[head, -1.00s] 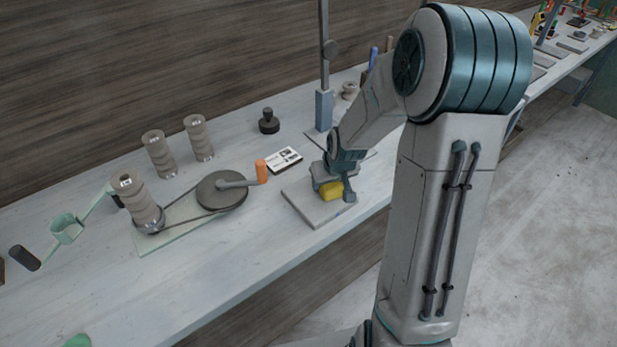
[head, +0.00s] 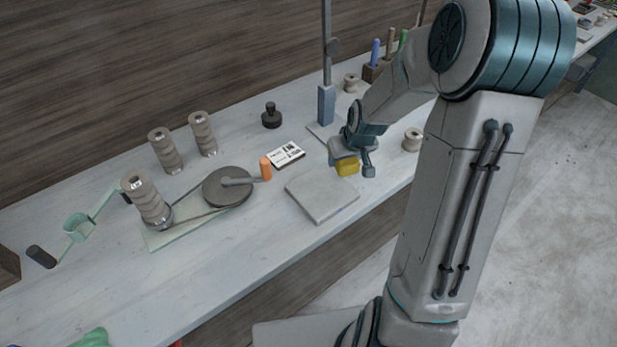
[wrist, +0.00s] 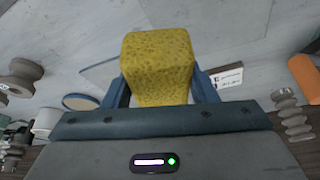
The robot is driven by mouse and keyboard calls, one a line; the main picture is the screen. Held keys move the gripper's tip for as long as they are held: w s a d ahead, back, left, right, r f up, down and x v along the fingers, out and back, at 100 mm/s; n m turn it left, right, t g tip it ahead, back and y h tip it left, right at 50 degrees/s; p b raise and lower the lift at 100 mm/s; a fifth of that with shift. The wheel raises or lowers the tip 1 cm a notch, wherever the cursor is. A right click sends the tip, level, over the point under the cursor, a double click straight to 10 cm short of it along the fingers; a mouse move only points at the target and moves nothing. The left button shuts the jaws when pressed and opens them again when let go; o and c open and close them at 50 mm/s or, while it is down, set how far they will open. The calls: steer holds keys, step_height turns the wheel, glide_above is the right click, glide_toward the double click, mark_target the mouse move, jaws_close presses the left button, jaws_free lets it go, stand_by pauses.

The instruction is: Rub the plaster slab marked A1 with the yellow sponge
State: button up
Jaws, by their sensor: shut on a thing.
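The yellow sponge (head: 347,167) is between the fingers of my gripper (head: 354,166), which is shut on it. In the wrist view the sponge (wrist: 158,68) fills the space between the two blue fingers. A square grey plaster slab (head: 322,193) lies flat on the bench, to the left of and below the gripper in the head view. The sponge appears raised and beyond the slab's back right side, apart from it. No A1 mark is readable on the slab.
A hand-crank wheel (head: 227,186) with an orange handle (head: 265,168) stands left of the slab. A white printed card (head: 286,154), a black knob-like weight (head: 271,116) and a post stand (head: 326,105) are behind. A spool (head: 412,140) is at the right.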

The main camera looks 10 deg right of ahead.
steer(key=shift+a+r+p, duration=0.1)
steer(key=shift+r+p, duration=0.6)
steer(key=shift+r, duration=0.5)
